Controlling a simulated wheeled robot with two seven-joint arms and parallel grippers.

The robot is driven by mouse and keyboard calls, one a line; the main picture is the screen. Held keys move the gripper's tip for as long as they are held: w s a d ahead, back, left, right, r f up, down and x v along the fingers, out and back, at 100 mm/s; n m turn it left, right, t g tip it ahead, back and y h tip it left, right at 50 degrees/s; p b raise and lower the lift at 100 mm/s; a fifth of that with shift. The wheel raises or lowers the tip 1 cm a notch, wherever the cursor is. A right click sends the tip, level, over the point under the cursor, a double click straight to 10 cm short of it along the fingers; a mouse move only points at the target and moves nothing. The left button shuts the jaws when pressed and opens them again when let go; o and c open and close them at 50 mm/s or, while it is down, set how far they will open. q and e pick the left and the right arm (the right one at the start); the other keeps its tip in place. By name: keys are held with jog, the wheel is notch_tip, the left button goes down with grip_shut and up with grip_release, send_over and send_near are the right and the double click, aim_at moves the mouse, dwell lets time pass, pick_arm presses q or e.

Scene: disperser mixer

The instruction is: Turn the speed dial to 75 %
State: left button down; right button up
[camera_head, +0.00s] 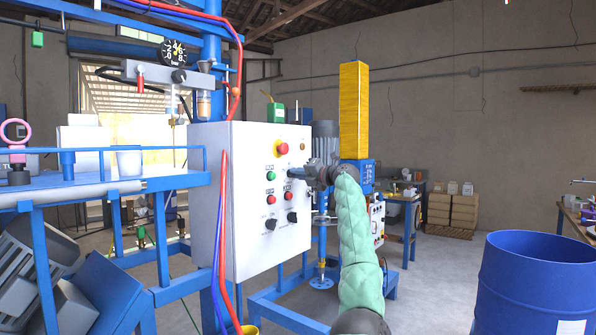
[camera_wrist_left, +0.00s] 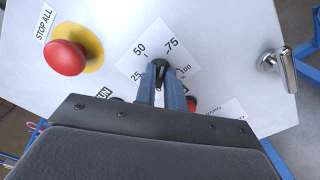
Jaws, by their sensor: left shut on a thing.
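The speed dial (camera_wrist_left: 159,66) is a small black knob on a white scale plate (camera_wrist_left: 160,38) marked 25, 50, 75 and 100. My left gripper (camera_wrist_left: 160,80) is shut on the knob, with its two blue fingers on either side of it. The fingers hide much of the knob, and I cannot tell exactly which mark it points at. In the head view my left gripper (camera_head: 293,172) reaches the front of the white control panel (camera_head: 250,240) from the right and covers the dial there. My right gripper is not in view.
A red stop button (camera_wrist_left: 65,57) on a yellow ring sits beside the dial. A metal latch (camera_wrist_left: 280,67) is on its other side. Green and red buttons and black selector knobs (camera_head: 271,224) lie close by. A blue barrel (camera_head: 535,285) stands at right.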

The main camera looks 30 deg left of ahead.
pick_arm(q)
jog(key=shift+m+p, duration=0.5)
jog(key=shift+m, duration=0.6)
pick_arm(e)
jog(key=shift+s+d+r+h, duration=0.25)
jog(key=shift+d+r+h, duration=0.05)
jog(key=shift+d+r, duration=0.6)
pick_arm(q)
jog(key=c, duration=1.5)
grip_release()
jog(key=shift+w+d, duration=0.1)
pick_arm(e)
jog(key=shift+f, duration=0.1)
